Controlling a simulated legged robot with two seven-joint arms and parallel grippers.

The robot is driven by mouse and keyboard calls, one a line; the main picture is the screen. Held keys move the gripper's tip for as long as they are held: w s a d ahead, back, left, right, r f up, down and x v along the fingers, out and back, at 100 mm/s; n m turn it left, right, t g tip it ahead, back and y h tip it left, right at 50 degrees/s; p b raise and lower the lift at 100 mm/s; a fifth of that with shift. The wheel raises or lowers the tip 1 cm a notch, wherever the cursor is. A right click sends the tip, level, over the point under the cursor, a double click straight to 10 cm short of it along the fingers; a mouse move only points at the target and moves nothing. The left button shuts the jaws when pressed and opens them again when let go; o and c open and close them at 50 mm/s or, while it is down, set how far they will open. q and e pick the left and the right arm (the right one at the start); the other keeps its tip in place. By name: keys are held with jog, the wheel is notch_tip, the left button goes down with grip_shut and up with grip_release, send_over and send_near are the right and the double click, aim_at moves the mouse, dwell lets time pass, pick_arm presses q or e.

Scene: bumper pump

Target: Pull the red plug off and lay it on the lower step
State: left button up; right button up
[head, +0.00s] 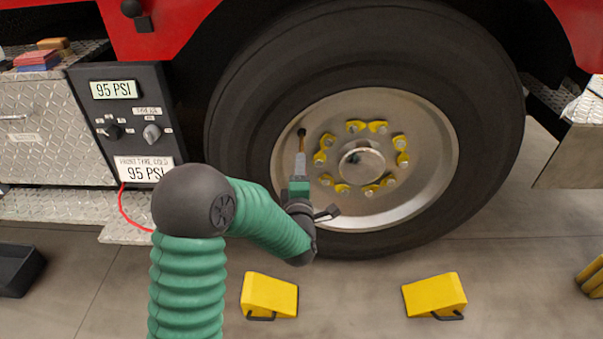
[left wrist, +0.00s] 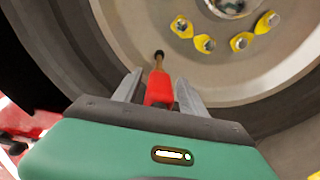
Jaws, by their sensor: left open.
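The red plug (left wrist: 160,90) shows in the left wrist view on the near end of a brass-coloured valve stem (left wrist: 158,61). The stem has a black piece at its far end, by the wheel rim, and also shows in the head view (head: 301,144). My left gripper (head: 300,160) is at the stem, at the left of the wheel's hub. Its open fingers (left wrist: 158,79) stand on both sides of the plug. In the head view the plug is not clearly seen. The lower step (head: 55,205) is diamond plate, below the gauge panel at left. My right gripper is out of view.
The gauge panel (head: 122,125) reads 95 PSI, and a red hose (head: 125,208) hangs below it. Two yellow chocks (head: 269,294) (head: 434,295) stand on the floor before the tyre (head: 240,110). A dark bin (head: 18,268) is at far left.

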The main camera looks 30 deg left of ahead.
pick_arm(q)
jog(key=shift+w+a, duration=0.25)
jog(key=shift+w, duration=0.15)
jog(key=shift+r, duration=0.1)
dwell(0.3)
dwell(0.7)
grip_shut()
dwell(1.3)
jog(key=v, duration=0.6)
dwell(1.0)
